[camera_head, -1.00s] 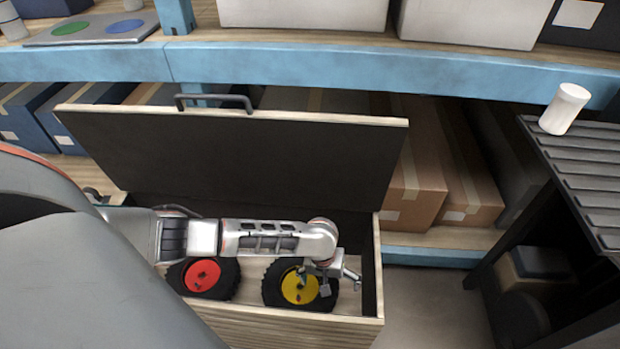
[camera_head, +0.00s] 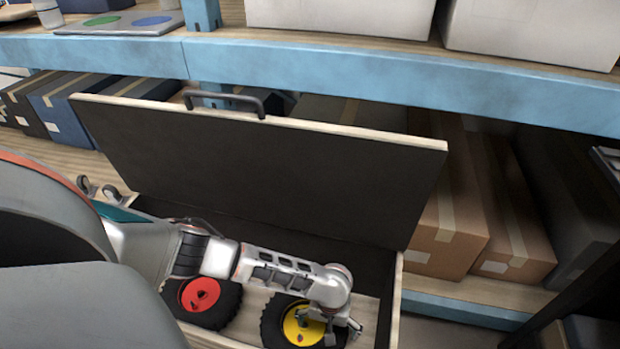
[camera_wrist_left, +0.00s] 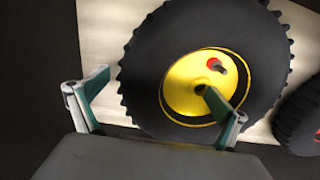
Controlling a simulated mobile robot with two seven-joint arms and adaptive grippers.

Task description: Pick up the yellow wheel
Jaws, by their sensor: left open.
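The yellow wheel (camera_head: 298,328), a black knobbly tyre with a yellow hub, lies in an open wooden box, hub facing up. It also shows in the left wrist view (camera_wrist_left: 182,88), with a small red spot on its hub. My left gripper (camera_head: 342,327) is over the right side of this wheel, open and empty. In the left wrist view my left gripper (camera_wrist_left: 155,84) has one finger in front of the hub and the other outside the tyre's edge. Whether either finger touches the wheel, I cannot tell. My right gripper is not in view.
A red-hubbed wheel (camera_head: 201,294) lies left of the yellow one, under my left arm. The box's dark lid (camera_head: 260,170) stands raised behind. A blue-edged shelf (camera_head: 400,82) runs above it. Cardboard boxes (camera_head: 455,215) stand behind right.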

